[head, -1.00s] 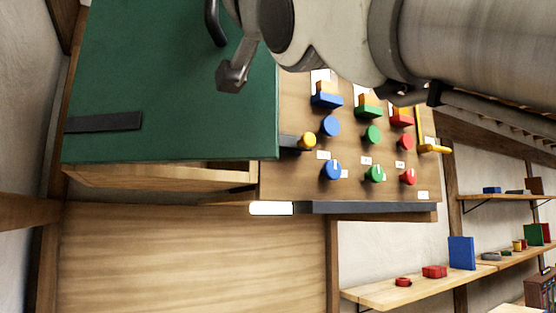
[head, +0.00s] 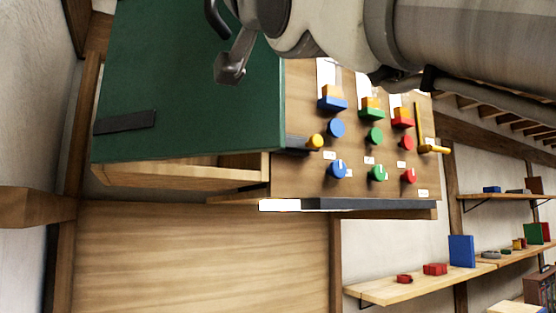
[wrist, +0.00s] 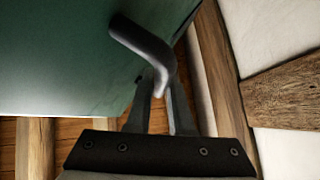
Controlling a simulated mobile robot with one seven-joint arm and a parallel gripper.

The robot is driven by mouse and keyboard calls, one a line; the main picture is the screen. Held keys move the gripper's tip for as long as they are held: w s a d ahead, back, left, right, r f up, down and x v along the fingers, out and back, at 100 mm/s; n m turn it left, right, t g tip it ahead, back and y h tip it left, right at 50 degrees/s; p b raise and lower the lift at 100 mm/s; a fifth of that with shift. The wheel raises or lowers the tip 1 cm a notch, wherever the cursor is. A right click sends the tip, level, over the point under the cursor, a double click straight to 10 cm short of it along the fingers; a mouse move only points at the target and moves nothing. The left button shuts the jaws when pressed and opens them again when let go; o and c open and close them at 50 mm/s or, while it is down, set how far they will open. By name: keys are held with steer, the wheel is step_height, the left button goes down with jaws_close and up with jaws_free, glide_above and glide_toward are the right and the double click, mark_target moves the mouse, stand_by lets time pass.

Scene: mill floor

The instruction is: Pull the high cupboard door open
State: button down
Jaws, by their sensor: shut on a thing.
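The green cupboard door (head: 190,90) fills the upper left of the head view. It stands out from the wooden cupboard body (head: 170,176), and a gap shows below its lower edge. Its dark curved handle (head: 213,18) is at the top of the head view, partly cut off. In the wrist view the handle (wrist: 143,42) curves down to the fingers of my gripper (wrist: 162,92), which are shut on its lower end. In the head view a grey finger of my gripper (head: 233,66) hangs in front of the door. The cupboard's inside is mostly hidden.
A wooden panel (head: 300,185) with coloured knobs and blocks is right of the door, with a yellow lever (head: 433,149). A dark ledge (head: 370,205) runs below it. Shelves (head: 400,287) with small objects are at lower right. A wooden post (head: 70,240) stands at left.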

steer(key=c, duration=0.8)
jaws_free()
steer(key=shift+s+f, duration=0.1)
steer(key=b+v, duration=0.7)
steer(key=v, duration=1)
steer(key=shift+c, duration=0.3)
